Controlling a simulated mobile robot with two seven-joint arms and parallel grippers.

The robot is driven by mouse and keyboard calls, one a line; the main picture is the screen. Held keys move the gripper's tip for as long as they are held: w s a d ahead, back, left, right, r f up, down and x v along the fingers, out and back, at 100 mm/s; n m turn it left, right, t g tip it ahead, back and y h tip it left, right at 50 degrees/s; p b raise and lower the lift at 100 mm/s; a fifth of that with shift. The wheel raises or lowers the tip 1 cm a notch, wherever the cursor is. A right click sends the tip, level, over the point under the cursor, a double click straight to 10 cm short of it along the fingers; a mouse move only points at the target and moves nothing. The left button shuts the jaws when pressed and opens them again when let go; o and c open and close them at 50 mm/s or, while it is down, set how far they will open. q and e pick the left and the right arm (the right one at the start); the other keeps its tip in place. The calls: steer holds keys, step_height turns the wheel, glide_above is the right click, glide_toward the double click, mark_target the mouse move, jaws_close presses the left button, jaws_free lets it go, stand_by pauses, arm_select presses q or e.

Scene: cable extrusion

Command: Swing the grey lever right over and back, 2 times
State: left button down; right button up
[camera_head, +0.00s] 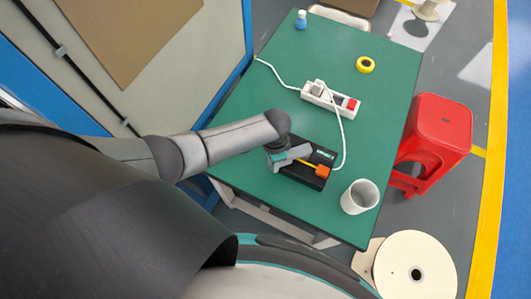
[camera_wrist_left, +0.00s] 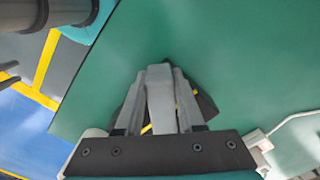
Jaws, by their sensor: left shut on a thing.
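A black box (camera_head: 320,165) with a green label lies on the green table. An orange block (camera_head: 322,171) sits on it, with a yellow strip running from it toward my gripper. My left gripper (camera_head: 293,156) is over the left part of the box. In the left wrist view, its two fingers (camera_wrist_left: 162,78) are closed on the grey lever (camera_wrist_left: 161,105), a pale grey piece between them. Part of the black box (camera_wrist_left: 206,104) shows behind the fingers. The gripper hides the lever's foot, so I cannot tell its exact tilt. My right gripper is not in view.
The green table (camera_head: 345,220) also holds a white cup (camera_head: 360,197), a power strip (camera_head: 331,98) with a white cable, yellow tape (camera_head: 365,64) and a blue bottle (camera_head: 300,20). The cable passes close by the box's right side. A red stool (camera_head: 436,125) stands right of the table.

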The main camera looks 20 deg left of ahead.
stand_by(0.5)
arm_select(q)
steer(key=c, duration=0.5)
jaws_free()
steer(key=shift+r+p, duration=1.85)
steer(key=shift+r, duration=5.8)
